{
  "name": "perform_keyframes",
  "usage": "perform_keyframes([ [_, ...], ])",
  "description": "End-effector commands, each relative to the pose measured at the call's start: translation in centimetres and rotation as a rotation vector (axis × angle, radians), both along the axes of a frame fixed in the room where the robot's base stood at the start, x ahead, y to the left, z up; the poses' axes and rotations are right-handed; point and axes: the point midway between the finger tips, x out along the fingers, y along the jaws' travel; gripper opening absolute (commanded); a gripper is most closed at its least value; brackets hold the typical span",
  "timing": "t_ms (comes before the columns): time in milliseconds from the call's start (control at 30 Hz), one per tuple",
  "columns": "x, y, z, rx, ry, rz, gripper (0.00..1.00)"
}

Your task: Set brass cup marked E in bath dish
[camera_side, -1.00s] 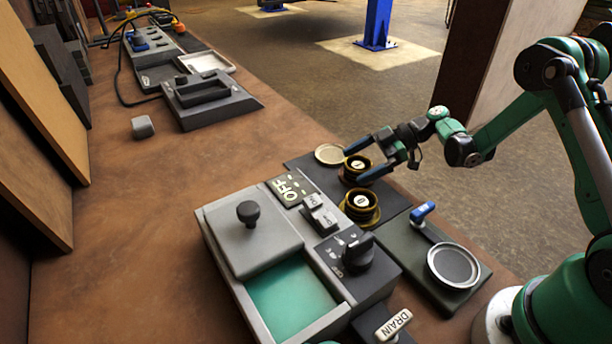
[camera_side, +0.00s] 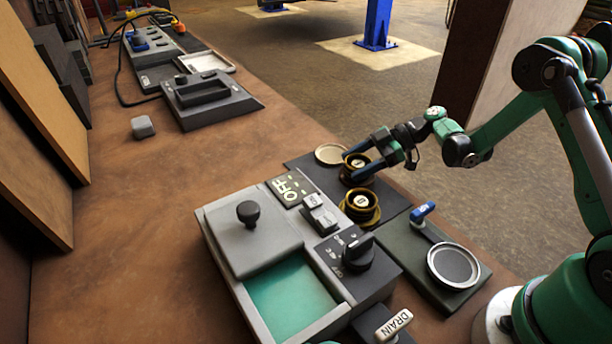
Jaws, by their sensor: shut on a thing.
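Two brass cups with dark insides and white marks stand on a dark mat. My gripper (camera_side: 354,165) is shut on the far brass cup (camera_side: 358,178), one finger on each side, with the cup at mat level. The near brass cup (camera_side: 361,213) stands free on a brass base. The letters on both cups are too small to read. A round empty pale dish (camera_side: 329,153) lies at the mat's far end. A grey bath unit holds a teal basin (camera_side: 290,298), partly covered by a grey lid (camera_side: 254,245) with a black knob.
The bath unit has an OFF display (camera_side: 291,187), a black dial (camera_side: 357,249) and a DRAIN handle (camera_side: 393,325). A round-dish plate (camera_side: 453,266) with a blue lever stands right. A grey block (camera_side: 143,127) and other devices lie far left. The bench middle is clear.

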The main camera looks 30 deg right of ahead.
Motion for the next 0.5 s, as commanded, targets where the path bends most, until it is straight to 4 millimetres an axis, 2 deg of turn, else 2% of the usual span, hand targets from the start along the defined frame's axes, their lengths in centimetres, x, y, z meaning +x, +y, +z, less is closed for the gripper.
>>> perform_keyframes([
  [133, 0.0, 0.0, 1.2, 0.000, 0.000, 0.000, 0.05],
  [233, -0.1, 0.0, 2.9, 0.000, 0.000, 0.000, 0.05],
  [500, -0.1, 0.0, 10.5, 0.000, 0.000, 0.000, 0.05],
])
